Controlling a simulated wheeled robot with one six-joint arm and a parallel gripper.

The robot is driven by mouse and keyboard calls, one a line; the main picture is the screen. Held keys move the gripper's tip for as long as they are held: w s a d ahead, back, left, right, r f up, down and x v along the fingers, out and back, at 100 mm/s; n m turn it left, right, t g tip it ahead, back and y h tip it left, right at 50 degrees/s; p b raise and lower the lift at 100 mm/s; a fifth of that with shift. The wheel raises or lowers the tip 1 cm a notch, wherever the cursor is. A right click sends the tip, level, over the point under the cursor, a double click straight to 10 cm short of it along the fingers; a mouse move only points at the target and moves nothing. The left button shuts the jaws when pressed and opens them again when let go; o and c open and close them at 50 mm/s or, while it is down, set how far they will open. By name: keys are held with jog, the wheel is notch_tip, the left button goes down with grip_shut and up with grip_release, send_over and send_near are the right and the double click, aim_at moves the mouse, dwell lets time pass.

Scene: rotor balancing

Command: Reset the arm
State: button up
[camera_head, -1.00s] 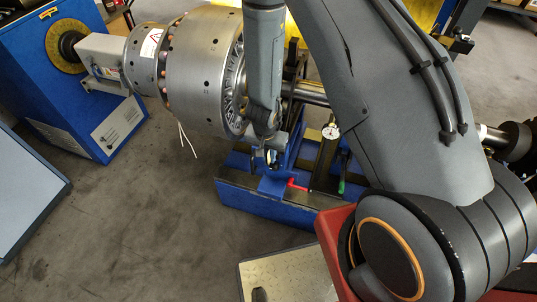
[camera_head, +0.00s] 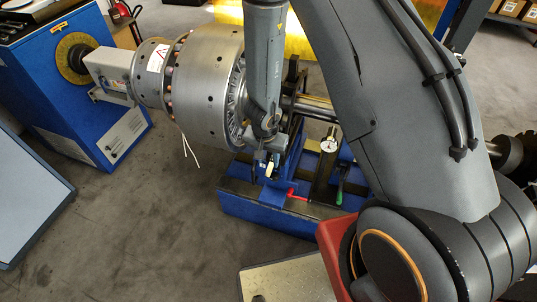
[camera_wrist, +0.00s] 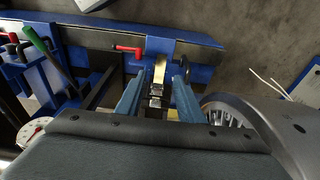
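My gripper (camera_head: 268,168) hangs pointing down in the head view, beside the right face of the large grey metal rotor (camera_head: 208,85) and over the blue stand (camera_head: 262,214). In the wrist view the two blue-grey fingers (camera_wrist: 158,98) are spread apart. A small metal and yellow fitting (camera_wrist: 157,75) shows in the gap between them, and I cannot tell how far below the fingertips it lies. Nothing is visibly gripped. My arm arches across the right half of the head view.
A dial gauge (camera_head: 329,145) stands right of my gripper, near red (camera_head: 296,195) and green (camera_head: 340,190) handles. A blue machine (camera_head: 72,80) holds the rotor's left end. The rotor's shaft (camera_head: 316,107) runs to the right. Open floor (camera_head: 130,235) lies at lower left.

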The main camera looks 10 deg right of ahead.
jog(key=shift+s+r+p, duration=0.1)
jog(key=shift+r+p, duration=0.2)
jog(key=shift+r, duration=0.4)
notch_tip(320, 180, up, 15)
jog(key=n+y, duration=0.2)
jog(key=n, duration=0.1)
jog(key=s+d+r+n, duration=0.1)
jog(key=s+d+r, duration=0.2)
jog(key=s+r, duration=0.3)
jog(key=s+d+r+n+h, duration=0.1)
jog(key=s+d+r+n, duration=0.1)
jog(key=s+r, duration=0.4)
jog(key=shift+s+d+r, duration=0.15)
jog(key=shift+s+d, duration=0.15)
jog(key=shift+d, duration=0.6)
